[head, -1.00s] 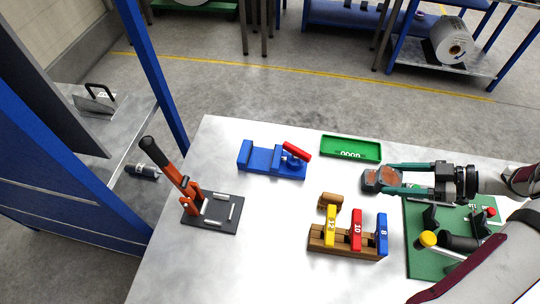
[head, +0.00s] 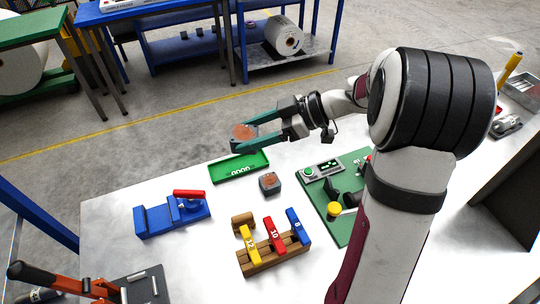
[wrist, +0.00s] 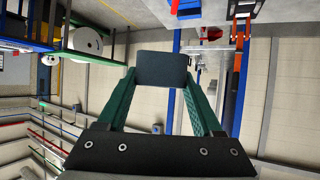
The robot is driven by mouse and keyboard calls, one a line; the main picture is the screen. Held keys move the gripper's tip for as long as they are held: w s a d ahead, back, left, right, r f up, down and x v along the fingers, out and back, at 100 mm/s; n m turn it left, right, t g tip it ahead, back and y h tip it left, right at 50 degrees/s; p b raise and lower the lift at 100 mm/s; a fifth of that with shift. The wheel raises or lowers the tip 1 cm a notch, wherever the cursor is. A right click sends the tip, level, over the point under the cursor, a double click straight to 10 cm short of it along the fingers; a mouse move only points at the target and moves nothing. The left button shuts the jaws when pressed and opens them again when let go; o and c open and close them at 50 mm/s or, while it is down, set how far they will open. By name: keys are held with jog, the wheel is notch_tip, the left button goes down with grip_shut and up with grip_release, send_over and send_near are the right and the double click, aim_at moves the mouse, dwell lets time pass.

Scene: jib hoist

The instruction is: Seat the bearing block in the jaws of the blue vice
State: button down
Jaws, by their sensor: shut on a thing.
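My gripper (head: 250,137) is raised, above and behind the green tray in the head view. It is shut on a block with a round copper-brown face (head: 244,131), seemingly the bearing block. In the wrist view the block shows as a dark grey slab (wrist: 161,70) between the green fingers. The blue vice (head: 153,222) with its red handle (head: 189,194) lies on the table, lower left of the gripper. Its jaws look empty. It also seems to show at the top of the wrist view (wrist: 187,9). The held block is well apart from the vice.
A similar dark block with a brownish top (head: 269,184) stands on the table by the green tray (head: 222,173). A wooden rack (head: 262,262) with coloured pieces, an orange-levered clamp (head: 60,281) and a green control board (head: 340,228) surround it. The table between vice and rack is clear.

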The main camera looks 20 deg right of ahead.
jog(key=shift+m+t, duration=0.3)
jog(key=a+r, duration=0.1)
jog(key=a, duration=0.1)
jog(key=a+r, duration=0.2)
jog(key=shift+w+a+r, duration=0.15)
jog(key=shift+r, duration=0.1)
jog(key=w+a, duration=0.1)
jog(key=a, duration=0.2)
jog(key=n+g+y, duration=0.1)
jog(key=n+g, duration=0.5)
send_over(145, 217)
jog(key=d, duration=0.5)
notch_tip(145, 217, down, 19)
jog(key=shift+a+f, duration=0.15)
jog(key=shift+f, duration=0.9)
jog(key=shift+a+f, duration=0.1)
jog(key=shift+f, duration=0.95)
jog(key=shift+f, duration=0.75)
grip_release()
